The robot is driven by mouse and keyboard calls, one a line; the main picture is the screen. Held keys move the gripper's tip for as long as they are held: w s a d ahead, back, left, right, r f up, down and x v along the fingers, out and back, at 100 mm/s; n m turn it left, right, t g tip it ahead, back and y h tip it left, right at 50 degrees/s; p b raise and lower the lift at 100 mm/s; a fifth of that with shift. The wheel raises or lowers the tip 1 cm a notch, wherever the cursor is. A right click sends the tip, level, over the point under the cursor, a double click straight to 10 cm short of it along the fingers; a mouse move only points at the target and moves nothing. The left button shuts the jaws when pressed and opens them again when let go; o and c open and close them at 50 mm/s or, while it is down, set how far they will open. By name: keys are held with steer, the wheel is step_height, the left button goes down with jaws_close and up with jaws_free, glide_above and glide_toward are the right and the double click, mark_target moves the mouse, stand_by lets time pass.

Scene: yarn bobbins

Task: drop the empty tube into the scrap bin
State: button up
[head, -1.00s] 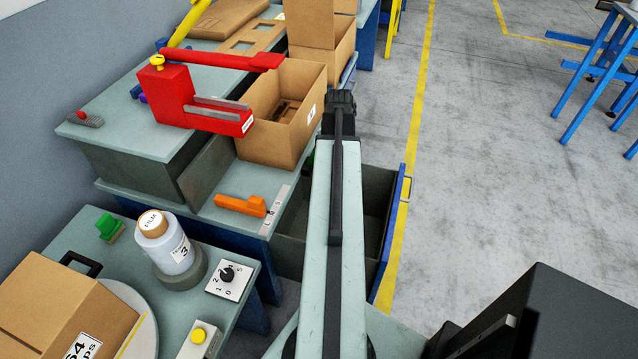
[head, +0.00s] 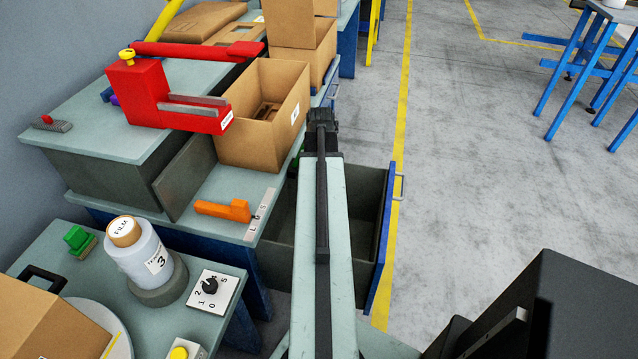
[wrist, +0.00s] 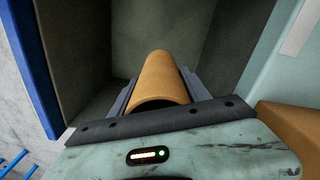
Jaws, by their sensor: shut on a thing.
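The empty tube (wrist: 160,80) is a hollow brown cardboard cylinder in the wrist view. My gripper (head: 322,118) is shut on it, with one dark finger along each side of the tube. In the head view the tube and fingertips are hidden behind my arm. The wrist view shows the tube over a deep, dark grey open drawer (wrist: 85,45) with a blue front. The same drawer (head: 365,205) shows in the head view under my arm. No label marks it as the scrap bin, so I cannot tell whether it is.
An open cardboard box (head: 262,150) and a red press-like device (head: 140,95) stand left of my gripper. An orange lever (head: 222,210) is on the bench. A film roll (head: 145,255) and a dial (head: 210,287) are nearer.

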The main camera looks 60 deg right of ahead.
steer(key=o, duration=1.4)
steer(key=shift+o, duration=0.2)
steer(key=shift+r, duration=0.1)
step_height(320, 180, up, 8)
steer(key=p, duration=0.8)
